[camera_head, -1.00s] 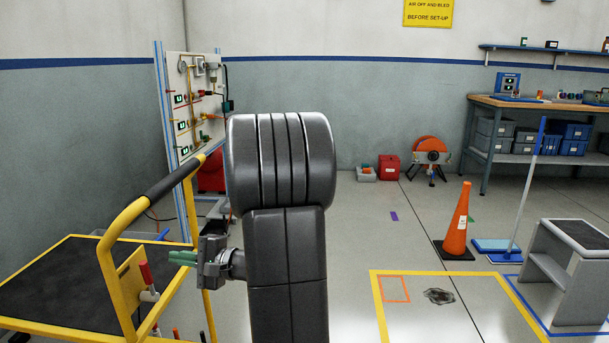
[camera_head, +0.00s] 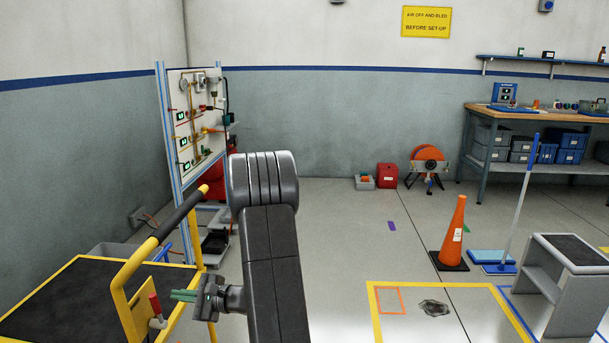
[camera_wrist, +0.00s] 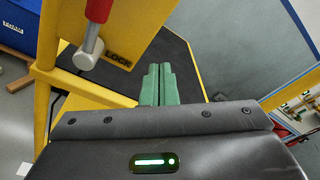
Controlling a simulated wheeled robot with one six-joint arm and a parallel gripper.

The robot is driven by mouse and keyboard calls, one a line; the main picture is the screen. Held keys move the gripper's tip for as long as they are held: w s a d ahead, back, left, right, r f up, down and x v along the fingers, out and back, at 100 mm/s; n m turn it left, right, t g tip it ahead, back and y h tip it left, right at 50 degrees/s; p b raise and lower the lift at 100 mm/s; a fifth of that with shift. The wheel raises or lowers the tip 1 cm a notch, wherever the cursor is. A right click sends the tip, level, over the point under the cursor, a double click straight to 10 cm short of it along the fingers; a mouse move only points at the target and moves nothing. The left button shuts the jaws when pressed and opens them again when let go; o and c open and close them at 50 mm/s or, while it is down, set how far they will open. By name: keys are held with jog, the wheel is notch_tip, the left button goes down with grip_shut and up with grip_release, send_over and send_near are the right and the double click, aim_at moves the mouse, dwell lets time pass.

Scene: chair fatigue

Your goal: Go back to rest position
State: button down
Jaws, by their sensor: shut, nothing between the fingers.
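My gripper (camera_head: 184,295) shows in the head view at the lower left, with green fingers pointing left. In the wrist view its two green fingers (camera_wrist: 158,84) lie together with nothing between them. A yellow cart (camera_head: 118,300) with a black deck and a black handle grip stands just left of my gripper. A red-handled lever (camera_head: 156,306) on the cart is close to the fingertips in the head view. In the wrist view the lever (camera_wrist: 97,12) is at upper left, apart from the fingers, beside a yellow plate marked LOCK (camera_wrist: 120,50).
A pneumatic panel (camera_head: 196,120) stands behind the cart. An orange cone (camera_head: 454,235), a blue-based pole (camera_head: 520,205) and a grey step stool (camera_head: 572,275) are at right. A dark spot (camera_head: 434,308) lies inside a yellow floor outline. The middle floor is open.

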jog(key=shift+m, duration=0.4)
jog(key=shift+w+d+f+p, duration=0.1)
jog(key=shift+w+d+f, duration=0.2)
jog(key=shift+f, duration=0.3)
jog(key=shift+w+d+f+p, duration=0.1)
jog(key=shift+w+d+f, duration=0.1)
jog(key=shift+w+f, duration=0.3)
jog(key=shift+w+d+f+p, duration=0.1)
jog(key=shift+w+d+f, duration=0.2)
jog(key=shift+f, duration=0.35)
